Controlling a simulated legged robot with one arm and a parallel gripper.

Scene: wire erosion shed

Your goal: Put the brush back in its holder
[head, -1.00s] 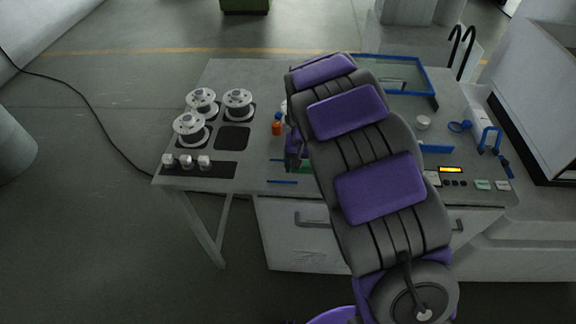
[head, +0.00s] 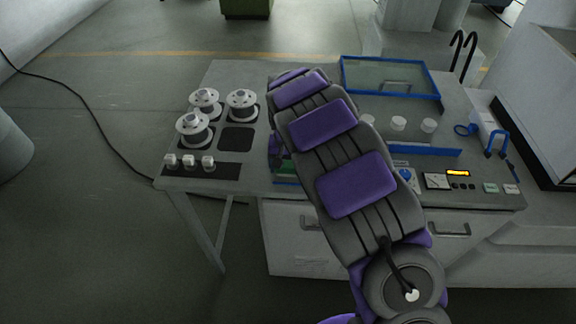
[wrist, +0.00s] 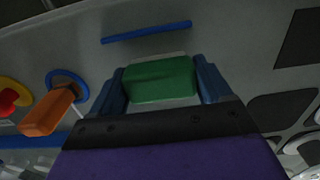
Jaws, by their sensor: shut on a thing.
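My gripper (wrist: 162,88) is shut on a green block with a pale strip along its far edge, which I take to be the brush (wrist: 160,82). In the wrist view the block sits between the two blue fingers. A sliver of green (head: 287,167) shows beside my arm in the head view, over the left-middle front of the bench. A blue bar (wrist: 146,32) lies on the bench beyond the block. I cannot tell which fitting is the brush's holder. Most of the gripper is hidden behind my arm in the head view.
In the wrist view, an orange piece (wrist: 48,112) stands by a blue ring, with a red piece (wrist: 8,102) left of it. White spools (head: 195,129) and small white knobs (head: 189,162) stand on the bench's left. White cups (head: 398,123), a glass-topped blue frame (head: 390,77) and a control panel (head: 461,184) are right.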

